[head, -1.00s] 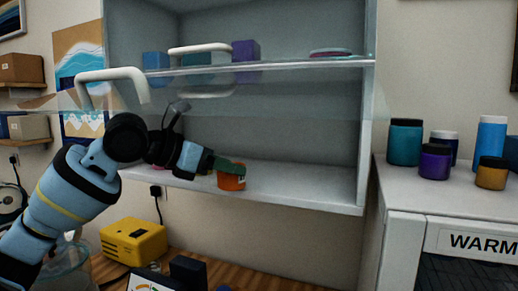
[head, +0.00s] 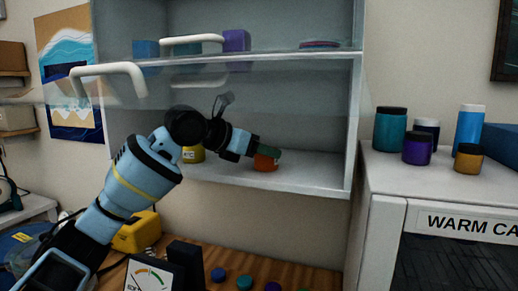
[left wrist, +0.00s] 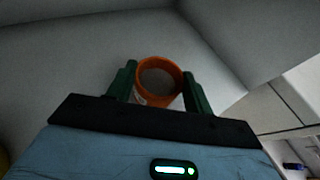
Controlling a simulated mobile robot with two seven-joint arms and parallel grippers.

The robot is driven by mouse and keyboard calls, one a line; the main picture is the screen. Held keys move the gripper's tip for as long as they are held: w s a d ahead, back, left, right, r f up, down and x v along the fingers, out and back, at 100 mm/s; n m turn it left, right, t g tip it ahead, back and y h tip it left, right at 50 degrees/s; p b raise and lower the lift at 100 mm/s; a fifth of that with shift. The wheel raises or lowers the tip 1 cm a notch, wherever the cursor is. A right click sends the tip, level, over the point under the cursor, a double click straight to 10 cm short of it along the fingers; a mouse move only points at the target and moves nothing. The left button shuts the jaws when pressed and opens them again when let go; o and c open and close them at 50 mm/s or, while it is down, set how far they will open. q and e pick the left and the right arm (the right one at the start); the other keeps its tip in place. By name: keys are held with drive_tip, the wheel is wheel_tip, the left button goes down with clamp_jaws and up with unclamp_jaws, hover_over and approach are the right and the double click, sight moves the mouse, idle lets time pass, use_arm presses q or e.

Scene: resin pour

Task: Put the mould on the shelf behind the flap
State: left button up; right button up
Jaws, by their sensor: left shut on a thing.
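My left gripper (head: 268,153) has green fingers and reaches into the lower compartment of the wall cabinet. It is shut on an orange cup (head: 265,163), probably the mould. In the left wrist view the orange cup (left wrist: 160,76) sits between both fingers, with a grey inside and a pale label. It is over the lower shelf (head: 315,172), behind its front edge; I cannot tell whether it touches the shelf. The clear flap (head: 60,88), with a white handle (head: 108,73), stands raised above my arm. My right gripper is not in view.
A yellow labelled jar (head: 193,154) stands on the lower shelf, partly behind my arm. The cabinet's right wall (head: 354,130) bounds the shelf. Several jars, including a teal one (head: 390,130), stand on the warm cabinet at right. The lower shelf right of the cup is clear.

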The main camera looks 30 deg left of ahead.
use_arm(q)
drive_tip(key=shift+s+a, duration=0.15)
drive_tip(key=shift+s, duration=0.1)
drive_tip(key=o, duration=1.1)
drive_tip(key=shift+r, duration=0.1)
drive_tip(key=v, duration=0.7)
drive_tip(key=shift+s+a, duration=0.1)
drive_tip(key=shift+s, duration=0.1)
